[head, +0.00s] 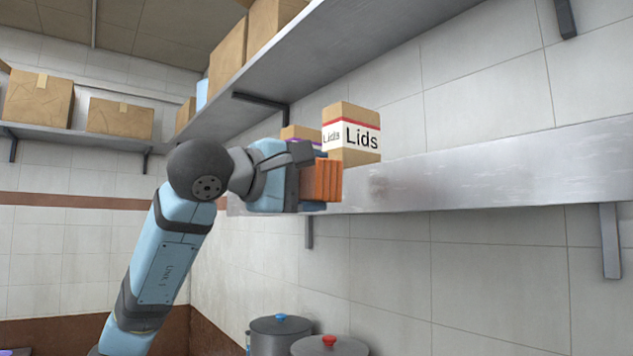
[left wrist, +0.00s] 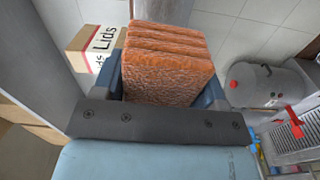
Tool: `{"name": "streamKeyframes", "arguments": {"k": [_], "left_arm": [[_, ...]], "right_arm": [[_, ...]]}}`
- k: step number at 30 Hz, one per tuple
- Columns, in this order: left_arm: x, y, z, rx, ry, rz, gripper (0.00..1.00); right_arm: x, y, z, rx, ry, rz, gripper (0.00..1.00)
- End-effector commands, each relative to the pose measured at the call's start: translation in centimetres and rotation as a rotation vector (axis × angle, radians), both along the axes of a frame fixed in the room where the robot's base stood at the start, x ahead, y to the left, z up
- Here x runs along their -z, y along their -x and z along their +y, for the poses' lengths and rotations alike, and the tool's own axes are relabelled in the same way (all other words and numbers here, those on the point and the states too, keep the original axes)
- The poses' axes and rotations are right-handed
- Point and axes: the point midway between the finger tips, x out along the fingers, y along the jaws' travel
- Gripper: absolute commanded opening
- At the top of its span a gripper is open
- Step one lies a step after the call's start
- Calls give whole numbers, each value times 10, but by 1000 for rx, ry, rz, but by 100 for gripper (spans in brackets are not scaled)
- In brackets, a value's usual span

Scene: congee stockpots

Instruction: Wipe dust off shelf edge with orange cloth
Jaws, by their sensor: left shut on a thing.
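My left gripper (head: 312,182) is shut on the orange cloth (head: 327,180), which is folded into a thick block. The cloth also fills the middle of the left wrist view (left wrist: 168,62), between the two fingers. In the head view the gripper and cloth are in front of the steel shelf edge (head: 480,172), near its left part. I cannot tell whether the cloth touches the edge. A greyish dust smudge (head: 378,184) shows on the edge just right of the cloth, with fainter pale marks further right. My right gripper is not in view.
A "Lids" box (head: 351,135) stands on the shelf just behind the cloth. A smaller box (head: 300,132) is left of it. An upper shelf (head: 330,45) with boxes runs above. Stockpots with a blue knob (head: 281,335) and a red knob (head: 329,345) stand below.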

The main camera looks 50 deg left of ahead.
Motion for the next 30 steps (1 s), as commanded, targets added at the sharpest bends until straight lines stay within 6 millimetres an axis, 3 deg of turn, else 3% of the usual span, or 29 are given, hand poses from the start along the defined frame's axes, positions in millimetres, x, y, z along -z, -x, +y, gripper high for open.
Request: {"name": "streamKeyframes", "arguments": {"k": [14, 23, 26, 27, 30], "left_arm": [[-1, 0, 0, 0, 0, 0, 47], [-45, 0, 0, 0, 0, 0, 47], [-63, 0, 0, 0, 0, 0, 47], [-42, -2, 1, -2, -65, -2, 47], [-31, -4, 2, -4, -207, -14, 47]], "right_arm": [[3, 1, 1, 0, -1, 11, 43], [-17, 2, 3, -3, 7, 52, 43], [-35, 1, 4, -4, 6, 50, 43], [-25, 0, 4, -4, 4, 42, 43], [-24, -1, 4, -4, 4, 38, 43]]}}
